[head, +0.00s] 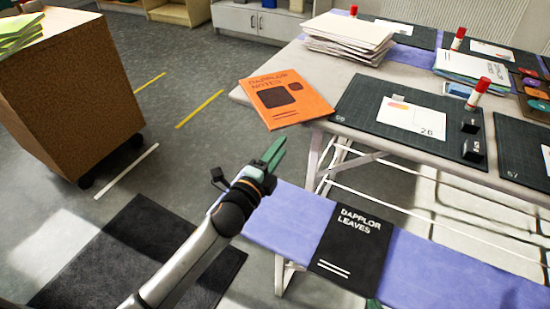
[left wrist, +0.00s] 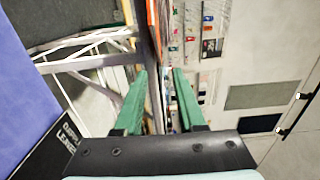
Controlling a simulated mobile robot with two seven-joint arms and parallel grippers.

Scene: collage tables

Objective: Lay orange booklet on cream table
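The orange booklet (head: 290,112) lies flat at the near left corner of the pale cream table (head: 345,72), its near left part sticking out past the table edge. My left gripper (head: 274,151) is just in front of and below the booklet's overhanging edge, apart from it as far as I can tell. In the left wrist view the two green fingers (left wrist: 157,88) are spread with nothing held. The booklet's thin orange edge (left wrist: 154,22) shows beyond them. Only a green tip of my right gripper (head: 373,304) shows at the bottom edge of the head view.
A stack of papers (head: 348,38) and dark cutting mats (head: 365,92) with cards, black blocks and red-capped sticks cover the table. A black "Dapplor Leaves" booklet (head: 350,243) lies on the lower purple-covered bench (head: 440,268). A brown cabinet (head: 70,90) stands left; floor between is clear.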

